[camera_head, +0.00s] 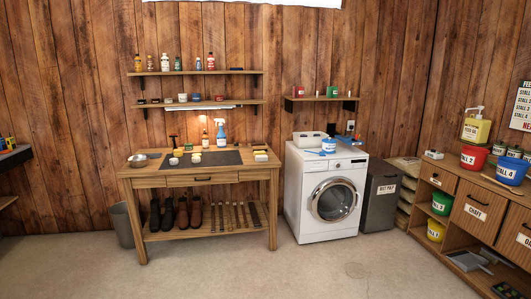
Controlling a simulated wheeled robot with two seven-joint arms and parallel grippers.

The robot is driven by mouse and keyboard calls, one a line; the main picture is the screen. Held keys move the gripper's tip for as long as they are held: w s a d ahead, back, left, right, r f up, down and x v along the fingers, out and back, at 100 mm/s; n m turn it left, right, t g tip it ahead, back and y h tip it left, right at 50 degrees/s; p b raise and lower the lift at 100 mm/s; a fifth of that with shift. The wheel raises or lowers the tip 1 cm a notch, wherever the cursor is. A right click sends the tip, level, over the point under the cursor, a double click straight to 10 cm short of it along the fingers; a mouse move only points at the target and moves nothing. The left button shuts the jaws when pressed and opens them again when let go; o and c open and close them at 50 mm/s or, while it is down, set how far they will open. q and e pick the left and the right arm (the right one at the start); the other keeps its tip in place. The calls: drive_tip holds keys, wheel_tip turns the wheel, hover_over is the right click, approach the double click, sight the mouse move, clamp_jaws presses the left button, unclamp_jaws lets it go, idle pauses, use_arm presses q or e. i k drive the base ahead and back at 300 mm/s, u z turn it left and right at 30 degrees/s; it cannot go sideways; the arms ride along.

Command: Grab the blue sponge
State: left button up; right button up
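I cannot make out a blue sponge for certain at this distance. A small flat blue item beside the tub is too small to identify. A small pale yellow block (260,156) lies at the workbench's right end. Neither of my grippers is in view.
Two wall shelves (200,72) hold bottles and tins. A dark bin (380,195) stands right of the washer. A wooden cabinet (455,207) with buckets lines the right. The floor (290,275) in front is clear.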

sight(173, 161)
drive_tip(key=z, duration=0.05)
drive_tip(key=i, duration=2)
drive_tip(key=u, duration=0.7)
drive_tip(key=i, duration=0.5)
drive_tip(key=u, duration=0.2)
